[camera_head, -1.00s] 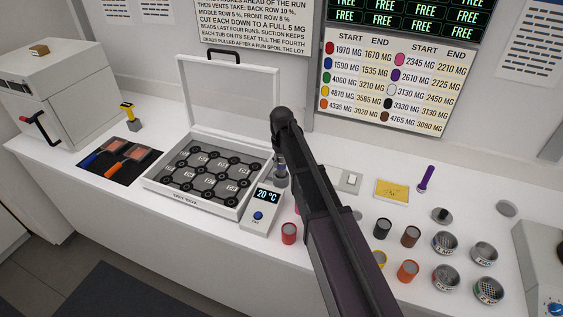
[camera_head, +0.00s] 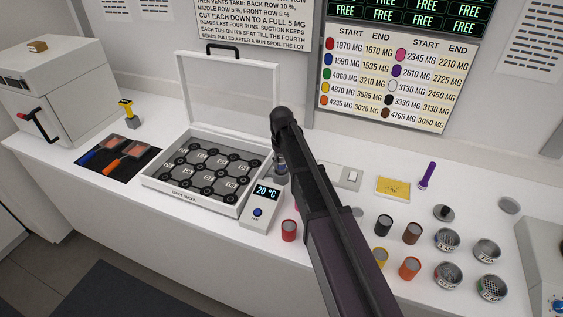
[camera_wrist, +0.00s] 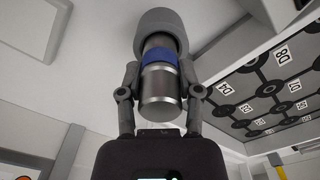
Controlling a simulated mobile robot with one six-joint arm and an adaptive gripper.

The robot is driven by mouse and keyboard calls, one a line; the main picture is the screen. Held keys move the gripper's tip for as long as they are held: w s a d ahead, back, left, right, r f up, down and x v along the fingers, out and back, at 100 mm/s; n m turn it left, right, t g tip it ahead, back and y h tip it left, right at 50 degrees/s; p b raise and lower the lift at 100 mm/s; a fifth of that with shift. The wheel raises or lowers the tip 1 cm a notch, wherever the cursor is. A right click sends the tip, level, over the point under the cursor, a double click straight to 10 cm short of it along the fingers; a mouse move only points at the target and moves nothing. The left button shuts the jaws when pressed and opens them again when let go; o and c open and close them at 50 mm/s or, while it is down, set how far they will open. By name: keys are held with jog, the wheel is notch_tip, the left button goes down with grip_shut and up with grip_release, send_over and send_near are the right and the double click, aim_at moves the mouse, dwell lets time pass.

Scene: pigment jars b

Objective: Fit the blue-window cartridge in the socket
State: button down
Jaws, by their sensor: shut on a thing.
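The blue-window cartridge (camera_wrist: 160,92) is a silver cylinder with a blue band, seen in the wrist view. My gripper (camera_wrist: 160,90) is shut on it, one finger on each side. The cartridge's far end meets a thick grey collar (camera_wrist: 145,24), which looks like the socket. It lines up with the collar, but I cannot tell how deep it sits. In the head view, a small part of the cartridge (camera_head: 281,164) shows beside my arm, above the grey socket (camera_head: 281,179). My arm hides most of my gripper there.
A 20 °C controller (camera_head: 261,208) is in front of the socket. Several coloured jars, including a red one (camera_head: 289,230), and metal tins (camera_head: 446,239) stand to the right.

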jog(key=shift+f+b, duration=0.55)
jog(key=shift+f, duration=0.1)
jog(key=shift+c, duration=1)
grip_release()
jog(key=shift+r, duration=0.15)
notch_tip(320, 180, up, 10)
jog(key=p, duration=1)
jog(key=shift+s, duration=0.1)
jog(key=s+d+f+m+b, duration=0.2)
jog(key=s+d, duration=0.6)
jog(key=s, duration=0.4)
jog(key=s+d+f+m+b, duration=0.2)
jog(key=s+d, duration=0.6)
jog(key=s, duration=0.4)
jog(key=shift+d+f+m+b, duration=0.15)
jog(key=shift+f+m+b, duration=0.15)
jog(key=shift+f+b, duration=0.3)
